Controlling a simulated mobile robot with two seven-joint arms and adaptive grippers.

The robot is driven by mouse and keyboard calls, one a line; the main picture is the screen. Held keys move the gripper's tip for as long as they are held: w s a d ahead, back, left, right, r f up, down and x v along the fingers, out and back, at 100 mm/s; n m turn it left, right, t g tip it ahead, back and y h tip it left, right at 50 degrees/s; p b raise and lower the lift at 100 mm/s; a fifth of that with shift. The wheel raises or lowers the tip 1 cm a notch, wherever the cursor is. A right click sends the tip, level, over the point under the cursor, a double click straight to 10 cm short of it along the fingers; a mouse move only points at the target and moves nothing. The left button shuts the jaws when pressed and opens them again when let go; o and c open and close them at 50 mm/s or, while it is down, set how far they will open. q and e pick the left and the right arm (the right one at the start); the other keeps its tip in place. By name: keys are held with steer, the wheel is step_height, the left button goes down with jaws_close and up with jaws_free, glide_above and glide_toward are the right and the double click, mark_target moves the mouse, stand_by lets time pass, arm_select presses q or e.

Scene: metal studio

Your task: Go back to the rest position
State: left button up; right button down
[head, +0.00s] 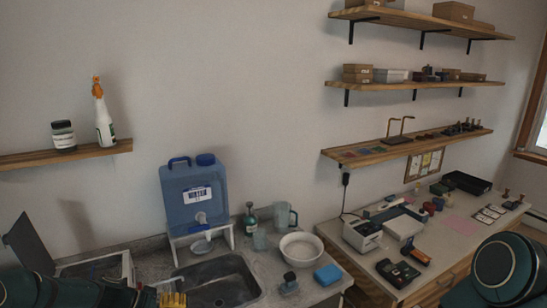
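My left arm comes in dark teal along the bottom left edge. Its end, with the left gripper (146,297), is low by the front of the sink and cut off by the picture's edge. A yellow ridged thing (173,299) shows just right of it; I cannot tell whether the gripper holds it or it lies behind. The gripper's fingers cannot be made out. On the right, only a rounded dark teal part of my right arm shows in the bottom corner; the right gripper is out of view.
A metal sink (216,283) lies below a blue water container (194,196) on a white stand. A white bowl (301,248), blue sponge (327,274) and pitcher (284,215) stand right of it. A cluttered desk (440,240) is at right; wall shelves (415,86) hang above.

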arm_select(q)
steer(key=s+d+f+m+g+y, duration=0.1)
steer(key=s+d+f+y, duration=0.1)
steer(key=s+d+f, duration=0.4)
steer(key=s+d+f+g+y, duration=0.2)
steer(key=s+d+f+y, duration=0.15)
steer(key=d, duration=0.45)
steer(key=s+d+m+t+y, duration=0.1)
steer(key=s+d, duration=0.2)
steer(key=s, duration=0.2)
steer(key=s+d+m, duration=0.1)
steer(key=s+d, duration=0.2)
steer(key=s, duration=0.3)
step_height(320, 180, down, 11)
steer(key=b, duration=1)
steer(key=shift+d+f, duration=0.2)
steer(key=shift+d, duration=0.1)
